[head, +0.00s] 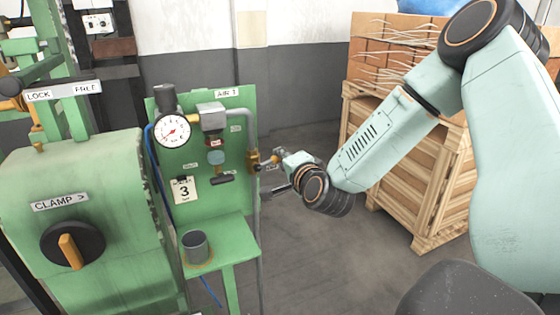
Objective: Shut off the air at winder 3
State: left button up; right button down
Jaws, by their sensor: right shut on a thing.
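A brass valve (252,160) sits on this pipe. My right gripper (272,172) reaches it from the right and is shut on the valve's handle, just right of the valve body. The fingers hide most of the handle, so I cannot tell its exact angle. A round gauge (172,131) with a red needle is at the panel's upper left. My left gripper is not in view.
The green winder housing (90,180) with a CLAMP knob (72,245) stands close on the left. A grey cup (195,246) stands on the shelf below the panel. Wooden crates (400,175) stand behind my right arm. Grey floor is clear between panel and crates.

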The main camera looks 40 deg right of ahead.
jog(key=shift+d+f+m+y+b, duration=0.15)
jog(key=shift+f+m+y+b, duration=0.15)
jog(key=shift+f+m+b, duration=0.75)
jog(key=shift+r, duration=0.3)
jog(key=c, duration=1.3)
grip_release()
jog(key=shift+o, duration=0.2)
jog(key=shift+r, duration=0.1)
notch_tip(320, 180, up, 10)
